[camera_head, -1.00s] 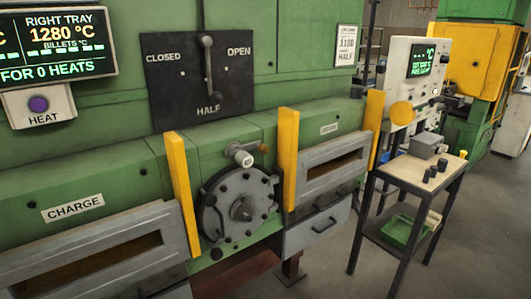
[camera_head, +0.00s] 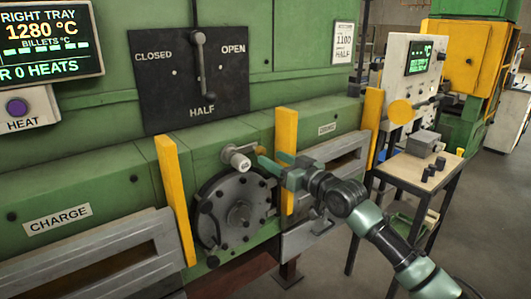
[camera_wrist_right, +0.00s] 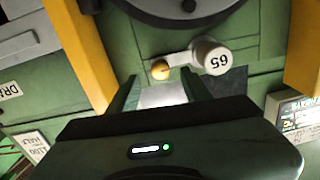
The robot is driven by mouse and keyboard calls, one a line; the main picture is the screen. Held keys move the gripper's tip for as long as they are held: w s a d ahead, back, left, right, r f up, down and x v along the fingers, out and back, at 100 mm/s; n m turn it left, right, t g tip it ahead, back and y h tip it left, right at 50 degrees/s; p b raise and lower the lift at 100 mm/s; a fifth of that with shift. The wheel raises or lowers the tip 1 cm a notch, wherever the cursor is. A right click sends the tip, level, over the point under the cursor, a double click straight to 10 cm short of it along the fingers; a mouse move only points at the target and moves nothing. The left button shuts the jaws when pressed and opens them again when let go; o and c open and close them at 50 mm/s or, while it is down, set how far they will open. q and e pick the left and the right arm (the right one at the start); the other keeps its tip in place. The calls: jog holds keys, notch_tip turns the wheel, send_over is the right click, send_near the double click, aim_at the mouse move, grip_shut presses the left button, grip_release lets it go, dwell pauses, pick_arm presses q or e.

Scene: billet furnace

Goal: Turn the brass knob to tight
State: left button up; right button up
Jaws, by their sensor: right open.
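In the head view the white fitting (camera_head: 238,158) sits above a round grey bolted cover, and the brass knob (camera_head: 261,149) shows partly behind my fingers. My right gripper (camera_head: 270,162) is open, with its fingers pointing left at the knob. In the right wrist view the knob is just beyond the open fingertips (camera_wrist_right: 160,88), between their lines, with nothing held. My left gripper is not in view.
Yellow posts (camera_head: 174,200) stand on both sides of the round cover (camera_head: 235,212); my right gripper passes close to the right post (camera_head: 287,123). A small table (camera_head: 412,168) with dark cylinders stands at the right. A lever board (camera_head: 190,75) is above.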

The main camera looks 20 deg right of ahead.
aim_at(263, 153)
jog(key=x, duration=0.4)
jog(key=shift+w+p, duration=0.15)
jog(key=shift+p, duration=0.2)
grip_shut()
